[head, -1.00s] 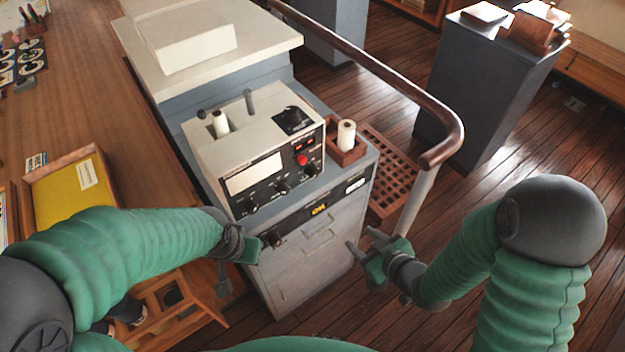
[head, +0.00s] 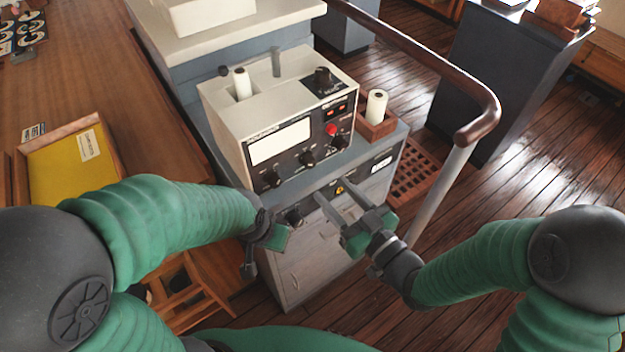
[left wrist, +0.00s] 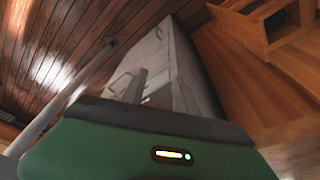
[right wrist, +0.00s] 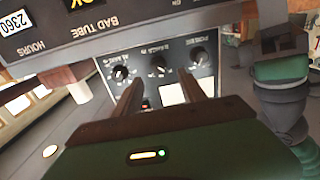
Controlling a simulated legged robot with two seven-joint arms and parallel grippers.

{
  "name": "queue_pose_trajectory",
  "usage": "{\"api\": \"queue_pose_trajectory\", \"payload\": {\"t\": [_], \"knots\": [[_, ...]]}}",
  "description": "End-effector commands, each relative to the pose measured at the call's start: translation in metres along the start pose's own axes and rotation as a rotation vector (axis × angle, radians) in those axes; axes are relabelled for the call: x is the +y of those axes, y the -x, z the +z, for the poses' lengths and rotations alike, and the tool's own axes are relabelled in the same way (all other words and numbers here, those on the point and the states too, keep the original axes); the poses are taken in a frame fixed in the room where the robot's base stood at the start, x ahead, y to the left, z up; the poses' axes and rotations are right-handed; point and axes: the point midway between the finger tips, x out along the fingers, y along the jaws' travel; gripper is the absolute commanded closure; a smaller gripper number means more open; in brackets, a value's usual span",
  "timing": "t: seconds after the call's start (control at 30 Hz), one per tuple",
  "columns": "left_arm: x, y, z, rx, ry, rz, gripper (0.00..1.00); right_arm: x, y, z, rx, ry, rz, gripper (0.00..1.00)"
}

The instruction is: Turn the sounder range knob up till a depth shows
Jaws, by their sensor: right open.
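The sounder (head: 240,115) is a cream box with a dark front panel. Its screen (head: 280,142) is pale, with no digits that I can make out. Three black knobs run along the panel; the middle one (head: 307,159) seems to be labelled range in the right wrist view (right wrist: 158,63), though the lettering is small. My right gripper (head: 332,192) is open and empty, just in front of and below the panel. Its fingers (right wrist: 163,90) point towards the knobs without touching them. My left gripper (head: 258,250) is low, left of the cabinet front, and looks shut and empty.
A red knob (head: 331,129) sits on the panel's right. A wooden holder (head: 376,128) with a white roll stands to the right. A wooden handrail (head: 440,90) curves round that side. A label strip (right wrist: 110,20) crosses the top of the right wrist view.

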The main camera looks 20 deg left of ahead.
Motion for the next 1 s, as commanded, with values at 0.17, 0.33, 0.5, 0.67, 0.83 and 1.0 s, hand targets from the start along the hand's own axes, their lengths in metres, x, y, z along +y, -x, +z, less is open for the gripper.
{"api": "queue_pose_trajectory", "payload": {"t": [0.17,0.33,0.5,0.67,0.83,1.0], "knots": [[0.0,-0.051,0.012,0.0,0.0,0.0,0.64,0.002,-0.004,0.01,0.008,0.002,0.008,0.51],[0.0,-0.032,0.007,0.002,0.0,0.0,0.64,0.004,-0.049,-0.002,0.006,-0.008,0.006,0.51],[0.0,-0.031,0.007,0.001,-0.001,0.0,0.64,0.001,-0.08,-0.002,0.002,-0.005,0.007,0.51],[0.0,-0.031,0.007,0.0,0.0,0.0,0.64,0.001,-0.09,-0.001,0.0,-0.004,0.008,0.51],[0.0,-0.031,0.007,0.0,0.0,0.0,0.64,0.002,-0.089,-0.001,0.001,-0.005,0.009,0.51],[0.0,-0.031,0.007,0.0,0.0,0.0,0.64,0.003,-0.088,-0.001,0.002,-0.005,0.009,0.71]]}}
